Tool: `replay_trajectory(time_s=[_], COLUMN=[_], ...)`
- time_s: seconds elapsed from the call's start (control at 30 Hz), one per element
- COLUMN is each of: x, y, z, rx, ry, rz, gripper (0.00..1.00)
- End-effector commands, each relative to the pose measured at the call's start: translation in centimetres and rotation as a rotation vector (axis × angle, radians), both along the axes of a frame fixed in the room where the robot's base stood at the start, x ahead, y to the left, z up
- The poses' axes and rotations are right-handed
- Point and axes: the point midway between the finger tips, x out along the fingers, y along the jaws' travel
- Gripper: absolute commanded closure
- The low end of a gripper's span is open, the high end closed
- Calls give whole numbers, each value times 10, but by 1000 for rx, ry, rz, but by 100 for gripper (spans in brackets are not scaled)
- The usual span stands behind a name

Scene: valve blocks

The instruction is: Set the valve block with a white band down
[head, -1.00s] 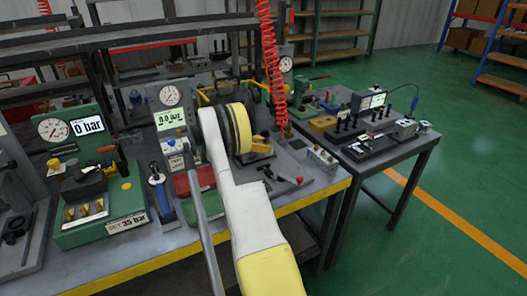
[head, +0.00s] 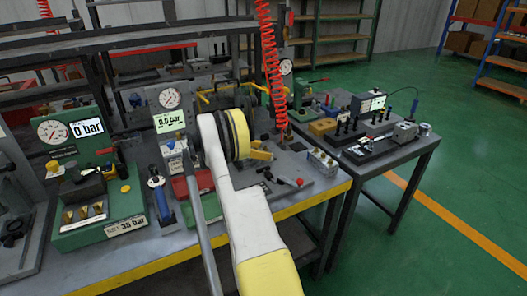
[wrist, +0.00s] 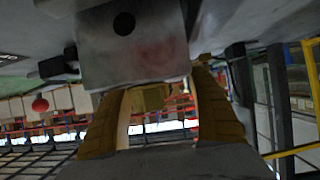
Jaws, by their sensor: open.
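In the wrist view my gripper (wrist: 158,88) is open, with one yellow finger on each side. A plain grey block (wrist: 135,48) with a dark round hole lies right at the fingertips. I cannot tell whether the fingers touch it, and no white band shows on its visible face. In the head view my white and yellow arm reaches over the bench, and its yellow and black wrist part hides most of the work spot. A small silver block with several fittings (head: 322,161) stands on the bench to the right; I cannot make out a band on it.
A green test stand (head: 100,215) with a gauge is at the left of the bench (head: 300,203). A gauge with a 0.0 bar display (head: 169,122) stands behind my arm. A red coiled hose (head: 268,60) hangs nearby. A second table (head: 412,150) at right holds several devices.

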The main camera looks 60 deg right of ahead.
Motion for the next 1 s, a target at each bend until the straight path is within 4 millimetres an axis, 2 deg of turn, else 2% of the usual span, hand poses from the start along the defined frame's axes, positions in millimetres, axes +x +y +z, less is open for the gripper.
replay_trajectory(time_s=[0.4,0.6,0.87,0.97,1.0], x=[51,62,67,79,86], y=[63,78,84,99,110], z=[41,49,53,70,81], rx=[0,0,10,62,97], ry=[0,0,1,9,14], rz=[3,2,15,81,126], gripper=[31,31,31,31,31])
